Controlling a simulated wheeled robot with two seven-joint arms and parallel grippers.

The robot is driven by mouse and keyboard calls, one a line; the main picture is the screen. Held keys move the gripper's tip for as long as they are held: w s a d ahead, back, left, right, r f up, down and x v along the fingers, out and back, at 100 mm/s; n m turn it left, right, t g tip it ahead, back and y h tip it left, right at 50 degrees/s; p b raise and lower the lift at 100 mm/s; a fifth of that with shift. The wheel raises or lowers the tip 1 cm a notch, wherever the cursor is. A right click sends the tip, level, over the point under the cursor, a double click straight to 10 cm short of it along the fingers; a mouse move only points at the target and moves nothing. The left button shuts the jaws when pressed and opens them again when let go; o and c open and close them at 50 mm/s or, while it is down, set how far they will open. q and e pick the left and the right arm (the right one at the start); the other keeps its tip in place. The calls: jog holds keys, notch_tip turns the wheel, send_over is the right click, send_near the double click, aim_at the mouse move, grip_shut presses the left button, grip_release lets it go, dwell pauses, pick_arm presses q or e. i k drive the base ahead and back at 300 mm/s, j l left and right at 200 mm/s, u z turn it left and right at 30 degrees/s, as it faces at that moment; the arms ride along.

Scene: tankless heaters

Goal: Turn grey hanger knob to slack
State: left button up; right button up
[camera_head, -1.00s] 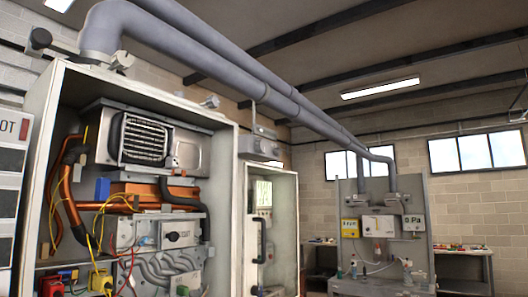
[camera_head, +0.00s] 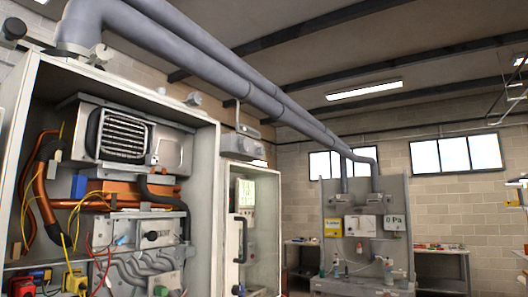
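A grey pipe (camera_head: 262,98) runs from above the open heater cabinet toward the back wall. A bent grey bracket (camera_head: 239,122) hangs below it, above a grey box (camera_head: 243,147) on the second cabinet. A small grey knob-like fitting (camera_head: 192,99) sits at the top edge of the heater cabinet (camera_head: 208,160). Another grey fitting (camera_head: 100,55) is beside the pipe elbow, and a dark round knob (camera_head: 13,29) is at the far left. I cannot tell which of these is the hanger knob, or its setting. Neither gripper is in view.
The open cabinet holds copper pipes, wires and a black dial (camera_head: 152,236). A second cabinet (camera_head: 262,225) with a black handle stands to its right. A grey test stand (camera_head: 403,255) and a bench (camera_head: 440,251) are farther back.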

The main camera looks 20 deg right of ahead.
aim_at(260, 151)
jog(key=i+l, duration=0.15)
jog(key=l, duration=0.3)
jog(key=i+l+u, duration=0.15)
jog(key=l, duration=0.35)
jog(key=i+l, duration=0.15)
jog(key=l, duration=0.3)
jog(key=i+l+u, duration=0.1)
jog(key=l, duration=0.4)
jog(key=i+l+u, duration=0.1)
jog(key=l, duration=0.4)
